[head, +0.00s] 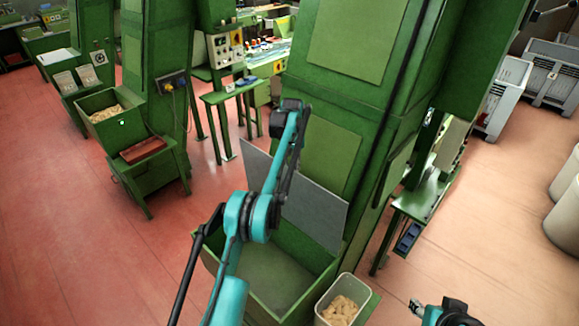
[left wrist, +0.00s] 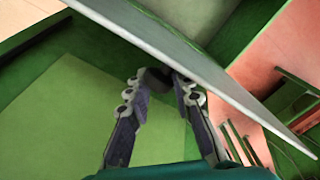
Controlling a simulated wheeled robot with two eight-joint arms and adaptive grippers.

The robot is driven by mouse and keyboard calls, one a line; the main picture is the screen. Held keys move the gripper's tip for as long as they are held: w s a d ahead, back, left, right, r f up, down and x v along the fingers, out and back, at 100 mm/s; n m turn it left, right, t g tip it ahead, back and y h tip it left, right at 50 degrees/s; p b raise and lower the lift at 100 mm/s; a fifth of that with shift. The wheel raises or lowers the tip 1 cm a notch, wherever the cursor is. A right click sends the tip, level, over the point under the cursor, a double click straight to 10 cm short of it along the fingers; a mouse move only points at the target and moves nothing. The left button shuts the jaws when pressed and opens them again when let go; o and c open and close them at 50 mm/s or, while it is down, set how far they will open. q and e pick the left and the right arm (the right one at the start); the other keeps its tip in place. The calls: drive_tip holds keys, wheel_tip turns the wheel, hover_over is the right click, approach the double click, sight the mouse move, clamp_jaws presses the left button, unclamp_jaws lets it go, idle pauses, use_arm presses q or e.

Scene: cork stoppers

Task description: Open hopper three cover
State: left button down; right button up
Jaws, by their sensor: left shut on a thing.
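The grey hopper cover (head: 318,212) is raised steeply above the open green hopper (head: 225,254) in the head view, leaning toward the green machine column. Its edge crosses the left wrist view as a pale slab (left wrist: 215,72). My left arm reaches over the hopper. My left gripper (left wrist: 158,80) is shut on a small dark part beside the cover; whether it is the cover's handle is hard to tell. In the head view its fingers cannot be made out clearly. My right gripper (head: 418,307) is low at the bottom right, away from the hopper; its jaw opening is unclear.
A pale bin of corks (head: 341,308) stands at the hopper's right. Another green hopper with corks (head: 104,114) is at the left, with a reddish-brown box (head: 142,150) by it. Grey crates (head: 553,72) stand at the far right. The floor at left is clear.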

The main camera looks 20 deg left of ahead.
use_arm(q)
drive_tip(key=shift+d+r, duration=0.15)
drive_tip(key=shift+d, duration=0.15)
drive_tip(key=c, duration=1.3)
unclamp_jaws()
drive_tip(key=shift+c, duration=0.2)
drive_tip(key=shift+o, duration=0.7)
drive_tip(key=shift+s+d+r, duration=0.15)
drive_tip(key=shift+d, duration=0.1)
drive_tip(key=shift+a, duration=0.2)
use_arm(e)
drive_tip(key=shift+s+d, duration=0.1)
drive_tip(key=shift+d, duration=0.15)
use_arm(q)
drive_tip(key=shift+a, duration=0.1)
